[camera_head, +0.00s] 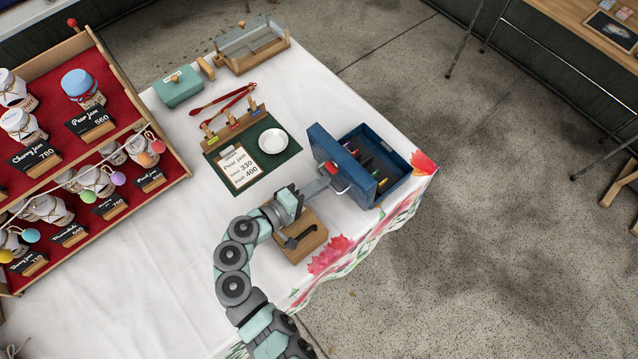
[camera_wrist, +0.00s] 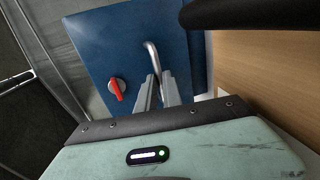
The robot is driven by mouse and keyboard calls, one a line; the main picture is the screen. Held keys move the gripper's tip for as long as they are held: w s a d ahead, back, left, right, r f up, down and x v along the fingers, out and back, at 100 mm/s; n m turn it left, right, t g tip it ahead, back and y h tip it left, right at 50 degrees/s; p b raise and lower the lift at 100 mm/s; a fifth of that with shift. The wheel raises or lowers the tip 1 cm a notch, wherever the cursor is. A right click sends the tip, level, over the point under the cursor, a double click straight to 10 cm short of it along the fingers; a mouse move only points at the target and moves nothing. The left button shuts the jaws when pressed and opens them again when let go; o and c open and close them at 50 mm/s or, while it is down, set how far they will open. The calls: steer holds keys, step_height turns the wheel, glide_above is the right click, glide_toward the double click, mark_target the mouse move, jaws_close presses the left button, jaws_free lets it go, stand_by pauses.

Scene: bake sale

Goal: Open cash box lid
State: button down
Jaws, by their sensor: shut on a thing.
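The blue cash box (camera_head: 384,178) stands near the right edge of the table. Its lid (camera_head: 338,168) is raised and tilted up on the left side, so the compartments inside show. The lid's front carries a red knob (camera_wrist: 117,89) and a metal loop handle (camera_wrist: 152,58). My gripper (camera_head: 330,184) is at the lid's outer face; in the wrist view its fingers (camera_wrist: 157,90) are shut on the metal handle. The exact contact at the fingertips is partly hidden.
A wooden block with a dark lever (camera_head: 303,240) stands right beside my wrist. A green mat (camera_head: 280,160) with a white plate (camera_head: 272,141) and a price card (camera_head: 239,167) lies left of the box. Red tongs (camera_head: 224,100) lie farther back. A jam rack (camera_head: 75,140) fills the left.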

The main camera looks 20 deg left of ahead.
steer(key=shift+d+f, duration=0.15)
steer(key=shift+f, duration=0.1)
steer(key=c, duration=1.7)
jaws_free()
steer(key=shift+w+d+r, duration=0.1)
steer(key=shift+w+d, duration=0.1)
steer(key=shift+d, duration=0.05)
steer(key=shift+o, duration=1)
steer(key=shift+a+r, duration=0.1)
steer(key=shift+a, duration=0.05)
steer(key=shift+s, duration=0.1)
steer(key=v, duration=1)
steer(key=shift+s+a+r+p, duration=0.1)
steer(key=shift+s+a+p, duration=0.1)
steer(key=shift+s+p, duration=0.15)
